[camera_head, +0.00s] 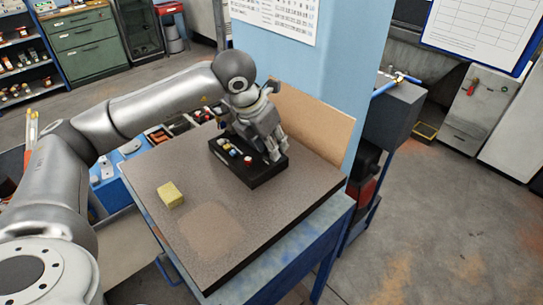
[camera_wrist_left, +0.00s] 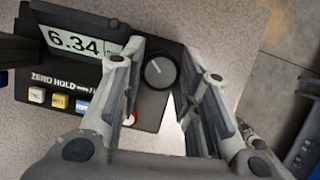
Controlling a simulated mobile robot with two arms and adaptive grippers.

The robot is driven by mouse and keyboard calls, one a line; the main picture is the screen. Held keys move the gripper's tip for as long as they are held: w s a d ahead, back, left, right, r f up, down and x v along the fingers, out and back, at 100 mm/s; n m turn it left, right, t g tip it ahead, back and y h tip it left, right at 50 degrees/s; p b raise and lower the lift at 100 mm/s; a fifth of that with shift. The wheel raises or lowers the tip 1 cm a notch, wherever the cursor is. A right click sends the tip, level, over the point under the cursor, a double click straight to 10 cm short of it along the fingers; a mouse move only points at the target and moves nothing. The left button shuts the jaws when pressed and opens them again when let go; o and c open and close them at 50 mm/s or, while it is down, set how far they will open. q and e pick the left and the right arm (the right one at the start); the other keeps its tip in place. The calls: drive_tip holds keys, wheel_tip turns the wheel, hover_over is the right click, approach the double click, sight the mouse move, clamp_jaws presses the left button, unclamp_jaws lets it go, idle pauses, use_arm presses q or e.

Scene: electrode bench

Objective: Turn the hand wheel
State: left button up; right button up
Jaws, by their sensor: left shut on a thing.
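A black instrument box (camera_head: 254,174) lies on the grey-brown bench top. In the left wrist view the box (camera_wrist_left: 149,112) has a display (camera_wrist_left: 78,42) reading 6.34, a row of coloured buttons and a round dark knob (camera_wrist_left: 159,72) with a pale mark. This knob is the only wheel-like part I see. My left gripper (camera_head: 274,157) is over the right end of the box and hides the knob in the head view. My right gripper is not in view.
A yellow sponge-like block (camera_head: 170,195) lies on the bench top (camera_head: 275,215), whose front is otherwise clear. A brown board (camera_head: 312,118) stands upright behind the box. A blue column (camera_head: 335,60) rises behind that. Bins with small items (camera_head: 180,128) are at the bench's left.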

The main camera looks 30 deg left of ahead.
use_arm(q)
drive_tip(key=m+h+b, duration=0.1)
drive_tip(key=m+b, duration=0.1)
drive_tip(key=m, duration=0.1)
drive_tip(key=shift+a+f+b, duration=0.1)
drive_tip(key=shift+a+b, duration=0.05)
drive_tip(key=shift+b, duration=0.15)
drive_tip(key=shift+w+m+g+h+b, duration=0.1)
drive_tip(key=shift+m+g+h+b, duration=0.35)
drive_tip(key=shift+m, duration=0.85)
drive_tip(key=shift+r+m, duration=0.2)
drive_tip(key=shift+m, duration=0.1)
drive_tip(key=o, duration=1)
